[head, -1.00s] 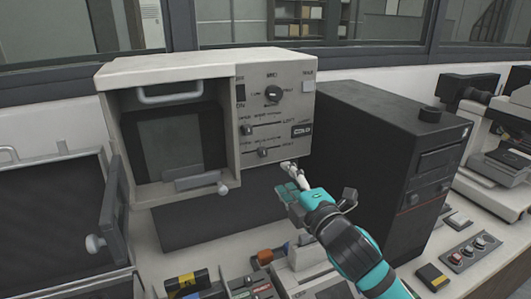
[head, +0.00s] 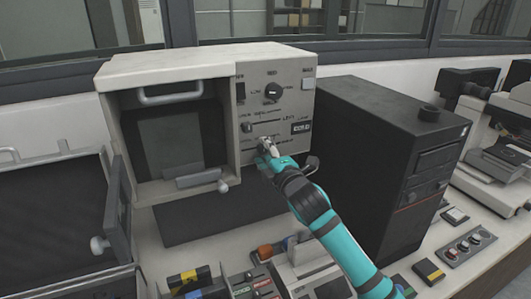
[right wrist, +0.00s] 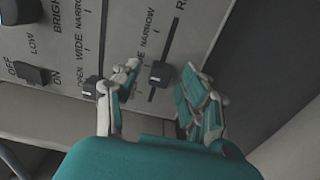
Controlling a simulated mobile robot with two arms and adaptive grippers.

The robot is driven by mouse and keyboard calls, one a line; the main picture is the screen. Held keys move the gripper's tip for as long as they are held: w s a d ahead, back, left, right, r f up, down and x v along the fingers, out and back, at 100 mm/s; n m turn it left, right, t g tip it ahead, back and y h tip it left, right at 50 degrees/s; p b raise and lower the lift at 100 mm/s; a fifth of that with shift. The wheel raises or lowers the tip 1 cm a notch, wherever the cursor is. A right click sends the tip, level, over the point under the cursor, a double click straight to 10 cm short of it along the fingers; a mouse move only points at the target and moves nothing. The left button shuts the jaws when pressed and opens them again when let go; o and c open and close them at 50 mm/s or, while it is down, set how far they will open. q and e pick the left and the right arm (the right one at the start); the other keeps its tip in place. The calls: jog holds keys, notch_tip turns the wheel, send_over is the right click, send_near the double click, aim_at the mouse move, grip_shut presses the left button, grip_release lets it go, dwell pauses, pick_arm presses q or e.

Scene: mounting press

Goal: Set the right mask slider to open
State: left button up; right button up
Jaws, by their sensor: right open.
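The control panel (head: 290,115) has two horizontal sliders. The upper slider's knob (head: 246,127) is near its track's left end; it also shows in the right wrist view (right wrist: 91,86), near the word OPEN. The lower slider's knob is hidden by my gripper in the head view. In the turned right wrist view this dark knob (right wrist: 161,73) has track showing on both sides and lettering starting with R beside it. My right gripper (head: 264,147) is open at the lower slider, its fingers (right wrist: 165,88) on either side of the knob. I cannot tell whether they touch it. My left gripper is not seen.
A round dial (head: 272,91) and a dark switch (head: 240,91) sit above the sliders. A black cabinet (head: 375,150) stands close on the right. The unit's open chamber (head: 170,140) is on the left. Small boxes and devices crowd the bench below.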

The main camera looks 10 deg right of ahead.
aim_at(244, 150)
grip_shut()
jog(key=a, duration=0.4)
jog(key=shift+s+a+f+p, duration=0.1)
jog(key=shift+s+a+p, duration=0.1)
jog(key=shift+s+p, duration=0.15)
jog(key=shift+d, duration=0.1)
jog(key=shift+c, duration=2.1)
grip_release()
jog(key=o, duration=0.4)
jog(key=shift+s+a, duration=0.1)
jog(key=shift+a, duration=0.1)
jog(key=shift+d, duration=0.1)
